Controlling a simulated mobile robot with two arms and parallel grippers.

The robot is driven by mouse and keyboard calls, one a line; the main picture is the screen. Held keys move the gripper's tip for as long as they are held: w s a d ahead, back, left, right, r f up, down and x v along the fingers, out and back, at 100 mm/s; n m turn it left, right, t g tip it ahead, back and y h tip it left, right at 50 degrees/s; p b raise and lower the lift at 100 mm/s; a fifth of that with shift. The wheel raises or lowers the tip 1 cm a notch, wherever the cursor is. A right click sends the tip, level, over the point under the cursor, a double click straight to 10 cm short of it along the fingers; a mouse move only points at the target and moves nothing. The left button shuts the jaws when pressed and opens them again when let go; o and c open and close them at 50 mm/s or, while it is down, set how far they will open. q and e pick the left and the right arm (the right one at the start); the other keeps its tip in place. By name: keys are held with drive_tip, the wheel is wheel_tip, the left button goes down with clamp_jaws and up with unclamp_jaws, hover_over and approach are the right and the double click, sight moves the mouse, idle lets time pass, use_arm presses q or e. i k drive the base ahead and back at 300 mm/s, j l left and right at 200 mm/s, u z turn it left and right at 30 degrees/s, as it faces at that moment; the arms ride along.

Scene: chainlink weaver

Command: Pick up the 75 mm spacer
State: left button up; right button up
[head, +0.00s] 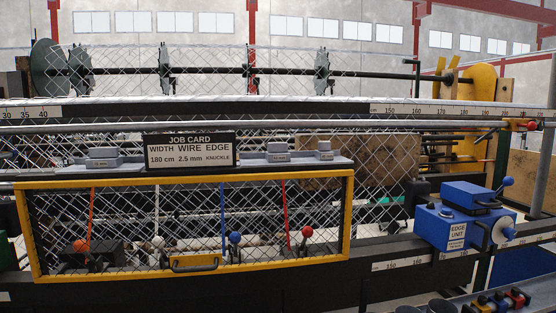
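Three grey stepped blocks that look like spacers sit on a light grey shelf (215,164) behind the yellow-framed guard. The left block (103,153) is the widest and stands left of the job card. The middle block (279,149) and the smaller right block (323,147) stand right of the card. Each has a small label too small to read with certainty, so I cannot tell which one is the 75 mm spacer. Neither of my grippers is in view.
The job card (189,151) stands upright between the blocks. Below is a mesh guard with a yellow frame (350,215) and handle (194,264), with coloured levers behind it. A blue edge unit (452,226) sits at right. A ruled rail (300,108) runs above the shelf.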

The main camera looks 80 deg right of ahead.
sight(100, 158)
drive_tip(key=z, duration=2.45)
